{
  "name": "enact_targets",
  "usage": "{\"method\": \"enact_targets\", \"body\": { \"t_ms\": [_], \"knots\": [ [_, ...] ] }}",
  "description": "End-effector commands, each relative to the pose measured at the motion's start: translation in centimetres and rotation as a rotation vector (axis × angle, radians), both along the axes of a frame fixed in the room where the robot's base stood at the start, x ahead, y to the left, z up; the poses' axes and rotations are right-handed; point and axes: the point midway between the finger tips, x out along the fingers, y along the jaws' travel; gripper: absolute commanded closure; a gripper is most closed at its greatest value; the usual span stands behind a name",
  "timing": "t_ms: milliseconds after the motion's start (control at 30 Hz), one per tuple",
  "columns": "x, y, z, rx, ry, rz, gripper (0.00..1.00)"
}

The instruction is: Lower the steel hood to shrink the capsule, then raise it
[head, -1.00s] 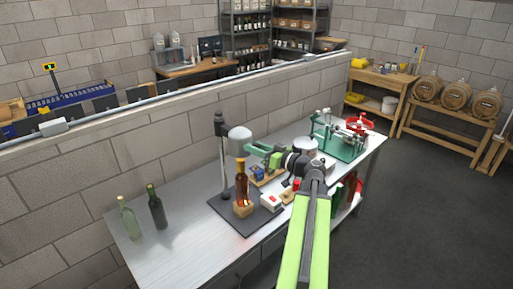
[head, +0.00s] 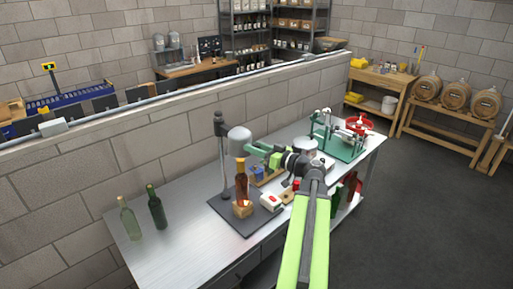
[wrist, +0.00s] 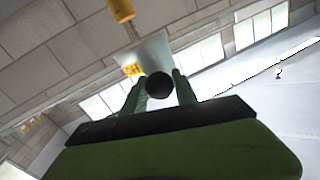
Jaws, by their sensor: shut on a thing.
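The steel hood (head: 239,136) is a grey dome on a dark upright post (head: 221,165). The bottle stands upright on a wooden block (head: 242,210) on the dark base plate (head: 228,215). My gripper (head: 254,147) reaches in from the right at hood height. In the wrist view its green fingers are shut around the hood's round black knob (wrist: 158,86). The grey hood wall (wrist: 152,52) shows behind the knob, with a yellow label.
Two green bottles (head: 157,208) stand at the left of the steel table (head: 185,250). A white box with a red button (head: 271,201) sits right of the bottle. A green-based machine (head: 340,138) is at the table's far end. A block wall runs behind.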

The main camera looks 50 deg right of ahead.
Motion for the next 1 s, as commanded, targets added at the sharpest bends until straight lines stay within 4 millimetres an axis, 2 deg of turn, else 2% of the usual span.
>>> {"method": "enact_targets", "body": {
  "t_ms": [233, 333, 467, 700, 800, 1000],
  "knots": [
    [0.0, 0.0, -0.1, 0.0, 0.0, 0.0, 1.0],
    [0.0, 0.0, -0.9, 0.0, 0.0, 0.0, 1.0],
    [0.0, 0.0, -3.1, 0.0, 0.001, 0.0, 1.0],
    [0.0, 0.0, -9.0, 0.0, 0.001, 0.001, 1.0],
    [0.0, 0.0, -10.7, 0.0, 0.001, 0.001, 1.0],
    [0.0, 0.1, -11.2, -0.001, 0.003, 0.002, 1.0]
  ]
}}
